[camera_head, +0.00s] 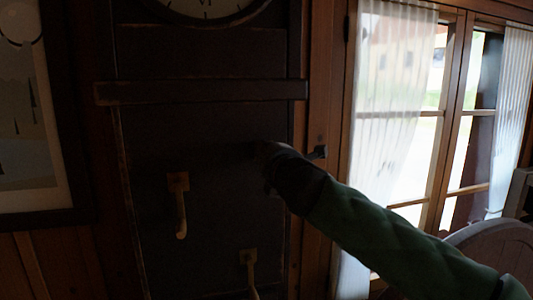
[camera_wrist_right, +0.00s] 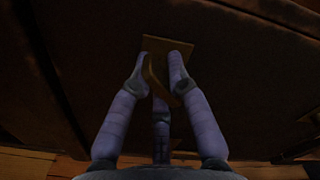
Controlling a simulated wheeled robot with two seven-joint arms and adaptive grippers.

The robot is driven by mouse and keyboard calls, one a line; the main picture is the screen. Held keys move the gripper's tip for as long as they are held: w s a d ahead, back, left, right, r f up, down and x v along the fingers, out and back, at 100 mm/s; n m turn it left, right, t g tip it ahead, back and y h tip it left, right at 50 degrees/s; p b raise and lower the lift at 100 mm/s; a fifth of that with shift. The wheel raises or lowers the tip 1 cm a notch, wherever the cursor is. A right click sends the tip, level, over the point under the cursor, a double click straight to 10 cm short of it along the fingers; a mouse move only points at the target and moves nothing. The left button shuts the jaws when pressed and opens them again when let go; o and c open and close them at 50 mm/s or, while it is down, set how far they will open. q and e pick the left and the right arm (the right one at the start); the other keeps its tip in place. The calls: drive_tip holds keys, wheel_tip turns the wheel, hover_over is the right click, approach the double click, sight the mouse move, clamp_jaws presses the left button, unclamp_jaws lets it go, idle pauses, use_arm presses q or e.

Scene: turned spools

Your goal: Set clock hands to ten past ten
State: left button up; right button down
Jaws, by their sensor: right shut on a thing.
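The clock face (camera_head: 207,14) is cut off by the top edge of the head view. Only its lower part with the VI shows, and no hands can be made out. Below it is the tall dark wooden case (camera_head: 210,135). My right gripper (camera_head: 268,160) is at the right part of the case front, dark and partly hiding what it holds. In the right wrist view my gripper (camera_wrist_right: 162,80) is shut on a curved wooden handle (camera_wrist_right: 157,84) that stands out from a square plate (camera_wrist_right: 166,44) on a dark surface. My left gripper is not in view.
Two light hook-shaped handles, one left of my gripper (camera_head: 180,205) and one lower (camera_head: 249,262), stick out from the case. A framed picture (camera_head: 62,120) hangs at left. A curtained window (camera_head: 410,110) is at right, with a rounded chair back (camera_head: 495,245) below.

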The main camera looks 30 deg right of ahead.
drive_tip(key=m+b, duration=0.4)
drive_tip(key=shift+m, duration=0.3)
drive_tip(key=m+b, duration=0.4)
drive_tip(key=m, duration=0.1)
drive_tip(key=shift+d, duration=0.15)
drive_tip(key=m+b, duration=0.3)
drive_tip(key=m, duration=0.2)
drive_tip(key=shift+f+m, duration=0.1)
drive_tip(key=shift+m, duration=0.3)
drive_tip(key=m+b, duration=0.2)
drive_tip(key=m, duration=0.2)
drive_tip(key=shift+d+m+b, duration=0.1)
drive_tip(key=shift+m+b, duration=0.2)
drive_tip(key=shift+b, duration=0.05)
drive_tip(key=c, duration=1.2)
unclamp_jaws()
drive_tip(key=shift+s, duration=0.1)
